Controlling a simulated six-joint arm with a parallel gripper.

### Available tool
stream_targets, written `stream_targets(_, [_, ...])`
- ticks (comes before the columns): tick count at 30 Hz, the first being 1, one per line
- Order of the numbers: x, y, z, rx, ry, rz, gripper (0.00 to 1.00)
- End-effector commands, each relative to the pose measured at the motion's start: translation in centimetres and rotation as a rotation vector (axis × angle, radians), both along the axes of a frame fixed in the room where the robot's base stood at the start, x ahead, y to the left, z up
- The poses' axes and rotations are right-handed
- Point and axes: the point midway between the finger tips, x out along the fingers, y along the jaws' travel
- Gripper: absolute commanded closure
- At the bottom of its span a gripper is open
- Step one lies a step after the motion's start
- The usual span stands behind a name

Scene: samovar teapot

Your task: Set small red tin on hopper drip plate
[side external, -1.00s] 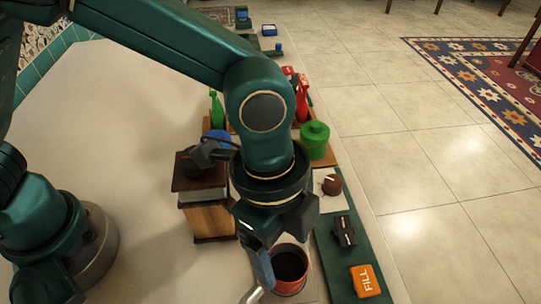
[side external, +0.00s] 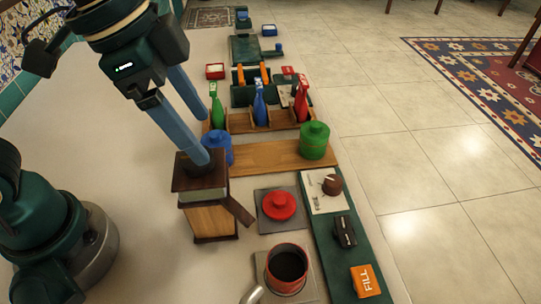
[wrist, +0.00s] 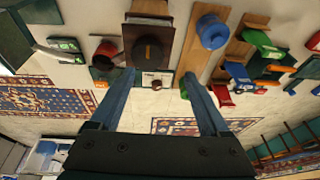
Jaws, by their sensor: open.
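The small red tin (side external: 279,204), round with a knob on top, sits upright on the square grey drip plate (side external: 262,226) in front of the hopper's chute. The wooden hopper (side external: 212,218) has a dark top and also shows in the wrist view (wrist: 149,48). My gripper (side external: 202,138) is open and empty, with its blue fingers spread above and behind the hopper; it also shows in the wrist view (wrist: 159,78). It is clear of the red tin. I cannot make out the tin in the wrist view, where the hopper blocks much of that area.
A red mug (side external: 287,268) with dark contents stands on another plate at the front. A blue tin (side external: 217,149) and a green tin (side external: 315,141) stand on a wooden board. A green strip (side external: 342,272) with a knob, a switch and an orange FILL button runs along the right.

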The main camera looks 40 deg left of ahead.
Motion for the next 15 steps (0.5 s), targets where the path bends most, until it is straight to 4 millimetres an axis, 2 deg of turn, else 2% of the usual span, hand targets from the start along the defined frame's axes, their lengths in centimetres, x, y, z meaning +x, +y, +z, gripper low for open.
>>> stream_targets(1, [-0.3,1.5,0.2,-0.014,-0.020,0.089,0.20])
stream_targets(6, [-1.7,5.3,-0.2,-0.061,-0.073,0.360,0.20])
stream_targets(12, [-3.4,8.4,-1.3,-0.110,-0.132,0.629,0.20])
stream_targets(15, [-4.0,9.3,-1.8,-0.128,-0.152,0.712,0.20])
